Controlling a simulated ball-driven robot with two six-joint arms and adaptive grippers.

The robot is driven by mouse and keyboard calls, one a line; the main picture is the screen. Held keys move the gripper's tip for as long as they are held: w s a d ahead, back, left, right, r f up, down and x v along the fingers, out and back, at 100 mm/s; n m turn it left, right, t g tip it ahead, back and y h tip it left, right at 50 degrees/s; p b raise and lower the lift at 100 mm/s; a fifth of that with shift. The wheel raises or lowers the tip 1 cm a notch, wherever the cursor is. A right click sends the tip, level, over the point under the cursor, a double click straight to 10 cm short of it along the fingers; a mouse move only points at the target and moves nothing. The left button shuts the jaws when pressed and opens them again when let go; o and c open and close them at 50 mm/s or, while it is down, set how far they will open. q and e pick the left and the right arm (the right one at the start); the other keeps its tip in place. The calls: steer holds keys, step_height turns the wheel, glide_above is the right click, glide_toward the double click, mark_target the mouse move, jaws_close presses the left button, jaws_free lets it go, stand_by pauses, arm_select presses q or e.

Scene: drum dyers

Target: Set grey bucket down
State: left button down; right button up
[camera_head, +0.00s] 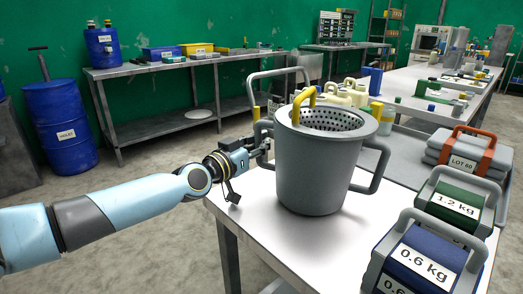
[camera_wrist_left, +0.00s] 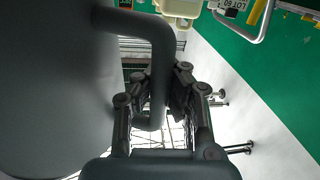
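The grey bucket (camera_head: 312,175) is upright over the white table (camera_head: 250,205) in the head view. Its base appears to meet the tabletop. It has grey side handles, a yellow loop at the rim and a perforated inside. My left gripper (camera_head: 263,152) is at its left side handle (camera_head: 257,130). In the left wrist view the bucket wall (camera_wrist_left: 55,90) fills the left, and the handle (camera_wrist_left: 160,70) runs between the fingers of my left gripper (camera_wrist_left: 160,98), which look closed around it. My right gripper is out of view.
A blue 0.6 kg weight (camera_head: 425,262), a green 1.2 kg weight (camera_head: 455,205) and a grey case with an orange handle (camera_head: 468,155) stand to the right. Pale yellow containers (camera_head: 335,92) stand behind the bucket. The table's front left is bare.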

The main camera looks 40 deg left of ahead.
arm_select(q)
steer(key=shift+s+f+b, duration=0.25)
steer(key=shift+f+b, duration=0.25)
steer(key=shift+f, duration=0.05)
steer(key=c, duration=1.5)
jaws_free()
steer(key=shift+s+d+f, duration=0.1)
steer(key=shift+f, duration=0.15)
steer(key=shift+r, duration=0.25)
steer(key=shift+w+r+p, duration=0.2)
steer(key=shift+r+p, duration=0.25)
steer(key=shift+p, duration=0.25)
steer(key=s, duration=0.4)
steer(key=s+p, duration=0.1)
steer(key=s, duration=0.2)
steer(key=s+p, duration=0.1)
steer(key=s, duration=0.3)
steer(key=shift+s+d+r, duration=0.15)
steer(key=shift+s+d, duration=0.2)
